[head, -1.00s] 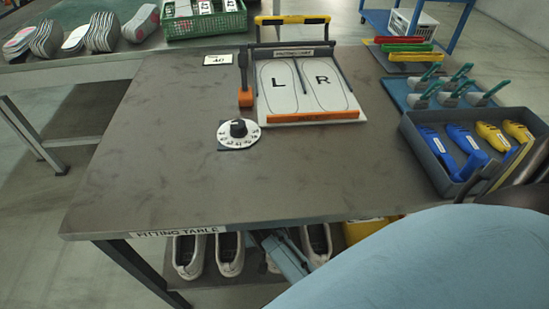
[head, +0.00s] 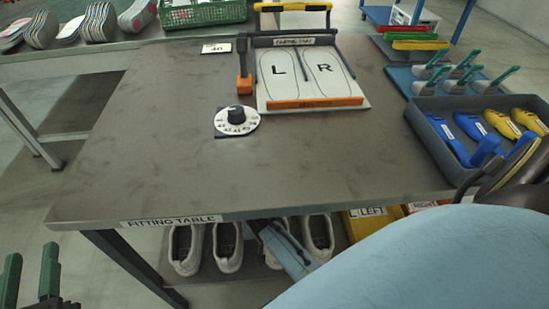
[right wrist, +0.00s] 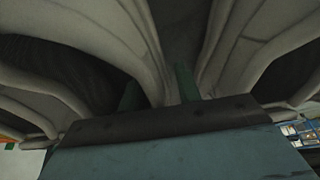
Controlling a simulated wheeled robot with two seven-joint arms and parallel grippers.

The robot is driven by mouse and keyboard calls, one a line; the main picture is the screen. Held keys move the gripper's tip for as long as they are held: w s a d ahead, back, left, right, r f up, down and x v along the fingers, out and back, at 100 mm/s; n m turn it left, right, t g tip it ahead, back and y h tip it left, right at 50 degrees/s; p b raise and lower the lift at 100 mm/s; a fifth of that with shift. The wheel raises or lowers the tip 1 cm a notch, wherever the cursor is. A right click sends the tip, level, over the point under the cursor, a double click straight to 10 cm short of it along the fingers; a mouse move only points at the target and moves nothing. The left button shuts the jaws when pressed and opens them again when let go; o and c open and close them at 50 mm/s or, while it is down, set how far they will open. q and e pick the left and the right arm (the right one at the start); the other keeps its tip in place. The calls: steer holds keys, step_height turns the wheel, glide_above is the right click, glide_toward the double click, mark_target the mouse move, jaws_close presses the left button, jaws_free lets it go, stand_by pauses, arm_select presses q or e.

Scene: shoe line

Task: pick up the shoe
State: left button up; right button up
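Several pale shoes stand on the shelf under the fitting table, among them a leftmost shoe (head: 186,250), a second shoe (head: 228,248) and a right shoe (head: 319,234). Another is partly hidden behind my right arm. My right gripper (head: 256,227) is low among them, mostly hidden by the table edge. In the right wrist view its green fingers (right wrist: 157,90) stand apart, with a shoe's side wall (right wrist: 143,45) between them; contact cannot be told. My left gripper (head: 31,277) is open and empty at the lower left, away from the shoes.
The fitting table (head: 200,170) overhangs the shoes. On it are an L/R board (head: 312,75), a dial (head: 237,122) and a grey tray (head: 425,112) of shoe forms. Yellow bins (head: 368,223) stand right of the shoes below.

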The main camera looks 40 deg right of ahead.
arm_select(q)
steer(key=shift+r, duration=0.35)
arm_select(e)
jaws_close()
arm_select(q)
steer(key=shift+f, duration=0.1)
stand_by(0.3)
